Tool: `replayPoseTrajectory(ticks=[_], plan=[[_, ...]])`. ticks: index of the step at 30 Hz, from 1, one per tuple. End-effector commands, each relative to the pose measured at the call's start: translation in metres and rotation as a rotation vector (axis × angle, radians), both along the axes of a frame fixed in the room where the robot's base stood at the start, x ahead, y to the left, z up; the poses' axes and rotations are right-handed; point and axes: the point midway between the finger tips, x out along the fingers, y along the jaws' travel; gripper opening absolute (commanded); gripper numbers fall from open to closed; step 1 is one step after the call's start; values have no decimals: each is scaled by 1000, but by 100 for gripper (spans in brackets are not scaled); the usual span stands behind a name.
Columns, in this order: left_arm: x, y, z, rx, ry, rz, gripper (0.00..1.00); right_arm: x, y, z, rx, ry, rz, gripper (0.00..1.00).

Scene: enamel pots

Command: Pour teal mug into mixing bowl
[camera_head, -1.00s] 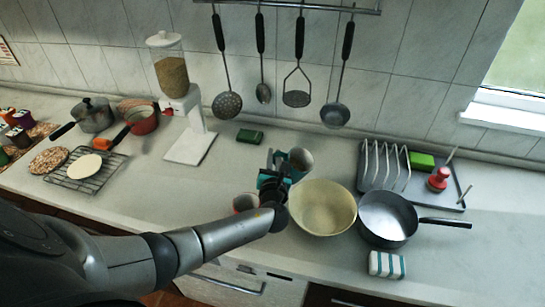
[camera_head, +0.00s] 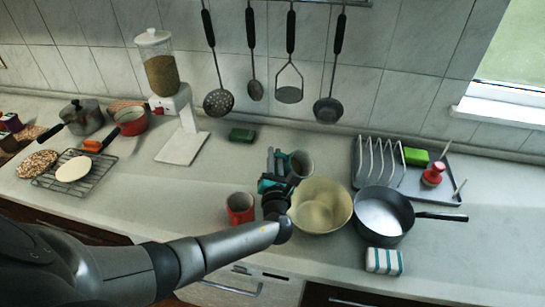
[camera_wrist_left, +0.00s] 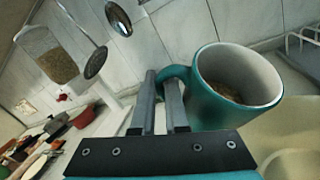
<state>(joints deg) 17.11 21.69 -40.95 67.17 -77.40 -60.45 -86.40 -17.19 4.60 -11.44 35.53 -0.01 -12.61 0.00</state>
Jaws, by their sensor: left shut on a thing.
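The teal mug (camera_wrist_left: 226,92) shows large in the left wrist view, with brown contents low inside it. It is tilted in that picture, and its handle sits between the fingers of my left gripper (camera_wrist_left: 160,88). In the head view the mug (camera_head: 299,165) is at the left back rim of the cream mixing bowl (camera_head: 322,212). My left gripper (camera_head: 275,175) is shut on the mug's handle there. The bowl's visible inside looks empty. Part of the bowl also shows in the left wrist view (camera_wrist_left: 296,140). My right gripper is not in view.
A red mug (camera_head: 240,208) stands left of the bowl, close to my left arm. A dark saucepan (camera_head: 382,216) stands right beside the bowl. A dish rack (camera_head: 378,165) is behind it, and a striped sponge (camera_head: 384,261) lies in front. Utensils hang above.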

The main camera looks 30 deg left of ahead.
Motion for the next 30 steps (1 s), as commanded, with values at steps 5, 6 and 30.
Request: replayPoseTrajectory(ticks=[5,6,30], plan=[[0,-3,0,45,-14,1,0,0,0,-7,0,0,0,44],[0,-4,0,54,-16,1,0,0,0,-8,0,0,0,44],[-3,-16,14,274,-64,1,0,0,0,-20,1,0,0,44]])
